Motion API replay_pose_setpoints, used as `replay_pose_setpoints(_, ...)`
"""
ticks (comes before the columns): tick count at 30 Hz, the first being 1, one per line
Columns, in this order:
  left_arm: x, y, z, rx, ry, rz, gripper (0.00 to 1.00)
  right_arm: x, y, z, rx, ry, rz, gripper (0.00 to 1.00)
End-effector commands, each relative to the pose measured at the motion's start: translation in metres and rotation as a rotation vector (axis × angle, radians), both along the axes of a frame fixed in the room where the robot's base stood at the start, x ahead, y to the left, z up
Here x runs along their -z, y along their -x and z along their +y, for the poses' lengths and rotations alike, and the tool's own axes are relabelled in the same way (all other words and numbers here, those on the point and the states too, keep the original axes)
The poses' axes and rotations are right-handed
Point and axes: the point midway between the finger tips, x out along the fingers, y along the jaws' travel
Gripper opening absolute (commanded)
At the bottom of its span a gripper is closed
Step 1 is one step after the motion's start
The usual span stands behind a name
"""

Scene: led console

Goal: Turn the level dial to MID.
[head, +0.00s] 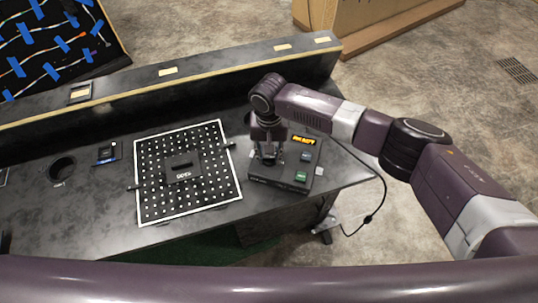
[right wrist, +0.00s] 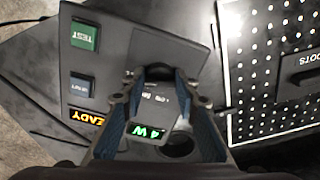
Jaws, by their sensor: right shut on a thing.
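The console (head: 318,158) is a dark box at the right end of the bench. My right gripper (head: 268,157) reaches down onto its left part. In the right wrist view the gripper (right wrist: 158,74) has its two fingers around the level dial (right wrist: 157,73), shut on it. The dial is dark and mostly hidden by the fingers, so its pointer and setting cannot be read. My left gripper is not in view.
The console has a lit amber READY display (head: 303,140) and a green TEST button (right wrist: 84,36). A white-edged perforated board (head: 150,208) with a dark block (head: 183,168) lies to its left. A low wall (head: 200,88) runs behind. A cable hangs at the right.

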Motion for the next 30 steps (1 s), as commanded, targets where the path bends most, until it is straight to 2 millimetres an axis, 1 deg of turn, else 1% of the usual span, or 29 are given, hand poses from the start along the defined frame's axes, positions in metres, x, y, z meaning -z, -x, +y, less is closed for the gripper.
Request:
replay_pose_setpoints(8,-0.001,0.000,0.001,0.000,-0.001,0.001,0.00,0.000,0.000,0.000,-0.017,-0.001,0.001,0.04)
replay_pose_setpoints(14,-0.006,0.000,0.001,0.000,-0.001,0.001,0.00,-0.001,0.001,0.001,-0.096,-0.002,0.003,0.04)
replay_pose_setpoints(20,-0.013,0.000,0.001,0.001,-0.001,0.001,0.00,-0.001,0.001,0.000,-0.245,-0.001,0.004,0.04)
replay_pose_setpoints(30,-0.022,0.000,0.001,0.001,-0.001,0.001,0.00,-0.001,0.001,0.000,-0.549,-0.001,0.003,0.04)
